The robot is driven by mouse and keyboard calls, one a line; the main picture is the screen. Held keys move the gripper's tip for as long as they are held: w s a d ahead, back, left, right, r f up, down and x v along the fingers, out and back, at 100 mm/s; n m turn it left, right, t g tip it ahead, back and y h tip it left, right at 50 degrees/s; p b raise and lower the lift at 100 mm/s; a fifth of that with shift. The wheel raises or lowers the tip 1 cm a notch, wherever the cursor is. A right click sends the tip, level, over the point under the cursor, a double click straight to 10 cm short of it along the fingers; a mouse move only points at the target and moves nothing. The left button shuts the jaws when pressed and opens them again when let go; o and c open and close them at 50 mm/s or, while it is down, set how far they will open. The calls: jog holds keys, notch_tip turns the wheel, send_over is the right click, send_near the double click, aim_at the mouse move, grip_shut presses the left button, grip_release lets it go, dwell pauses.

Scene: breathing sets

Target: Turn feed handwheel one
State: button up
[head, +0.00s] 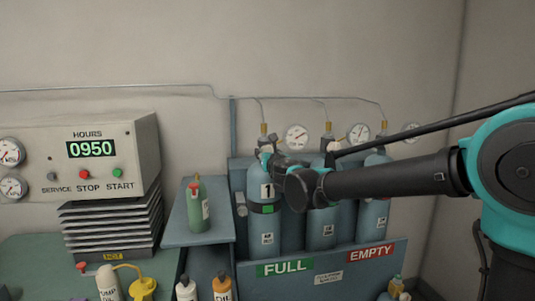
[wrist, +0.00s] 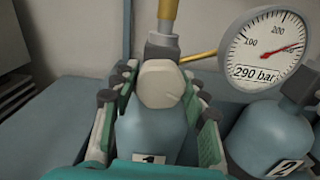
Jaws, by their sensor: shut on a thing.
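The cream handwheel (wrist: 160,83) of cylinder one sits on the valve at the top of the blue cylinder labelled 1 (wrist: 143,135). My gripper (wrist: 160,77) is shut on this handwheel, with one finger on each side of it. In the head view my gripper (head: 268,157) is at the top of cylinder 1 (head: 259,228), in the left part of the rack, and hides the handwheel there. A gauge (wrist: 264,47) reading 290 bar stands to the right of the valve.
Cylinder 2 (wrist: 260,135) stands close on the right. My arm passes in front of the other cylinders. A green bottle (head: 196,205) stands on the shelf left of the rack. The control box (head: 90,155) showing 0950 is further left.

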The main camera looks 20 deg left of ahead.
jog(key=n, duration=0.4)
jog(key=shift+s+n, duration=0.1)
jog(key=shift+n, duration=0.2)
jog(key=n, duration=0.4)
jog(key=shift+n, duration=0.3)
jog(key=n, duration=0.4)
jog(key=shift+f, duration=0.1)
jog(key=shift+n, duration=2.1)
jog(key=o, duration=1.2)
